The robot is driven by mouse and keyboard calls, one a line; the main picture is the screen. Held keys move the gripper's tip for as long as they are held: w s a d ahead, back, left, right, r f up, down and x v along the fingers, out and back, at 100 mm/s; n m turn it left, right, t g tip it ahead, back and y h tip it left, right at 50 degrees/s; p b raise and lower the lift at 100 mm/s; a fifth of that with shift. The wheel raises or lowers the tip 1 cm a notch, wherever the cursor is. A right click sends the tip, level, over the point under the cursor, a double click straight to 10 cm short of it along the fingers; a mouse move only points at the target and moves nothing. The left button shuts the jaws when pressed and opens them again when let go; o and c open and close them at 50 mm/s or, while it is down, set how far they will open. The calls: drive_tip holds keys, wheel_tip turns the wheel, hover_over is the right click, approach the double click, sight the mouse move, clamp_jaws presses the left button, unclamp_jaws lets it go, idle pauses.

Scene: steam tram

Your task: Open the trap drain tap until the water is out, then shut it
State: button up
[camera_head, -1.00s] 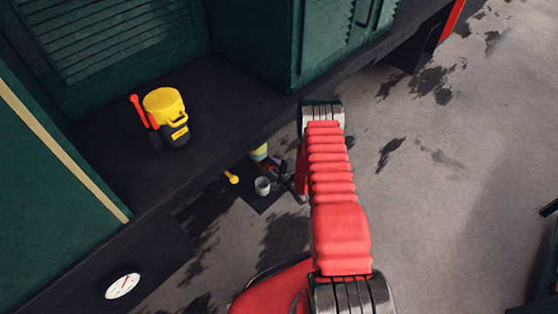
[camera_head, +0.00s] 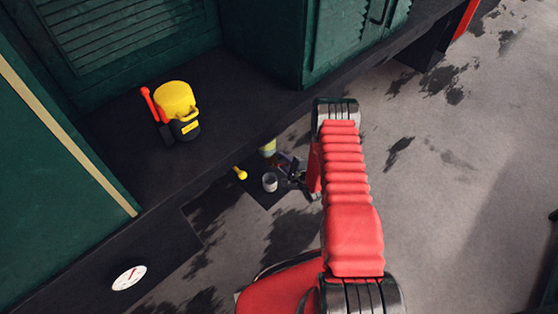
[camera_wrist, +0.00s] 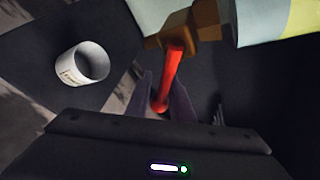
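The drain tap's red lever (camera_wrist: 172,70) hangs tilted from a brown, brass-like tap body (camera_wrist: 203,24) in the wrist view. My gripper (camera_wrist: 163,92) has one finger on each side of the lever's lower end. The fingers look close to it, but whether they press on it is not clear. A pale pipe with a yellow band (camera_wrist: 290,18) joins the tap body at the top right. A whitish cup (camera_wrist: 84,64) stands on the dark surface left of the lever. In the head view, my arm hides most of the tap; the cup (camera_head: 270,182) shows beside it.
A dark ledge (camera_head: 120,205) runs along the green tram body, above the tap area. A yellow-and-black canister (camera_head: 177,105) with a red handle stands on it. Open stained ground lies right.

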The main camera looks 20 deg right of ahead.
drive_tip(key=shift+o, duration=0.7)
drive_tip(key=shift+w+a+r, duration=0.1)
drive_tip(key=shift+a+r, duration=0.05)
drive_tip(key=shift+a, duration=0.1)
drive_tip(key=v, duration=1.3)
drive_tip(key=shift+s, duration=0.4)
drive_tip(key=shift+d+n, duration=0.1)
drive_tip(key=shift+n, duration=0.2)
